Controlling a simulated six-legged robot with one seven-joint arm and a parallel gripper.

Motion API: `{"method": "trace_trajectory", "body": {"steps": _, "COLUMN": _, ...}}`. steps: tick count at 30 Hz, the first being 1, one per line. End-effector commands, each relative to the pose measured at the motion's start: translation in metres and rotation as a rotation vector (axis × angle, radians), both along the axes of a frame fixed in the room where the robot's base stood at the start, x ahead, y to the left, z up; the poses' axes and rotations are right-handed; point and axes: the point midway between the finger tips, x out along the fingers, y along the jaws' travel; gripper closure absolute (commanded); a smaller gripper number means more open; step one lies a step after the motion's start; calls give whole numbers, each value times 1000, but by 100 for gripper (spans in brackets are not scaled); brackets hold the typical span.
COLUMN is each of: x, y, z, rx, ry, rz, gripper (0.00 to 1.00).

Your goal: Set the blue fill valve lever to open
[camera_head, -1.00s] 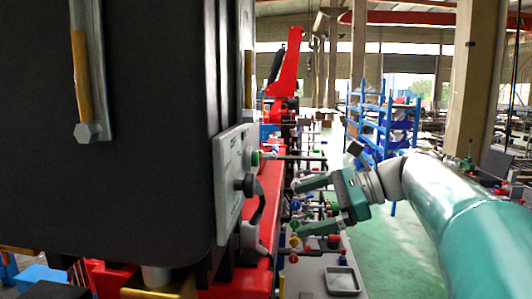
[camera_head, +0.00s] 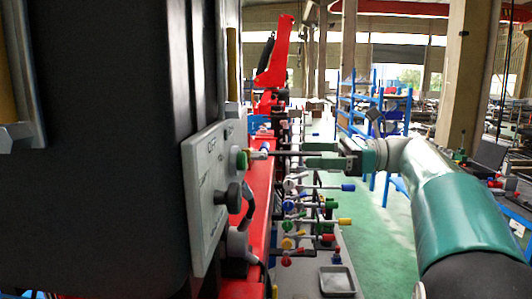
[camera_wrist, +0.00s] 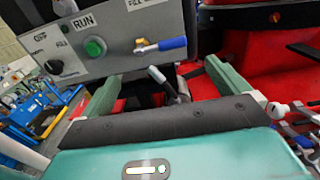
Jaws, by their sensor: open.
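The fill valve shows in the wrist view as a brass fitting with a blue lever (camera_wrist: 172,44) on the lower right of a grey panel (camera_wrist: 115,38). The lever points right, roughly along the panel's bottom edge, below a partly cut-off "FILL" label. My gripper (camera_wrist: 175,66) is open and empty, with one green finger on each side and the lever beyond the gap between them. In the head view my gripper (camera_head: 308,155) points left toward the panel (camera_head: 210,190), which is seen nearly edge-on.
A green RUN button (camera_wrist: 94,47) and a black selector knob (camera_wrist: 54,67) sit left of the valve. A grey-tipped lever (camera_wrist: 157,75) stands below the panel. In the head view several coloured levers (camera_head: 310,210) crowd below my gripper. Green floor (camera_head: 380,235) is open at right.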

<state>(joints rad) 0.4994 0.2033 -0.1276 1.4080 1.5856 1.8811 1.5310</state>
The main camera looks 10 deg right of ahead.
Motion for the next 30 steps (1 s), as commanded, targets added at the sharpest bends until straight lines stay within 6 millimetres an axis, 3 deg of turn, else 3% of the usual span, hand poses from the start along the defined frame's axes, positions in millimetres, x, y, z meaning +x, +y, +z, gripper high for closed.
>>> {"method": "trace_trajectory", "body": {"steps": 9, "x": 20, "y": 63, "z": 0, "rx": -1, "ry": 0, "rz": 4, "gripper": 0}}
{"method": "trace_trajectory", "body": {"steps": 15, "x": 31, "y": 91, "z": 0, "rx": -2, "ry": 1, "rz": 3, "gripper": 0}}
{"method": "trace_trajectory", "body": {"steps": 27, "x": 36, "y": 100, "z": 0, "rx": -2, "ry": 1, "rz": 0, "gripper": 0}}
{"method": "trace_trajectory", "body": {"steps": 30, "x": 36, "y": 100, "z": 0, "rx": -2, "ry": 1, "rz": 0, "gripper": 18}}
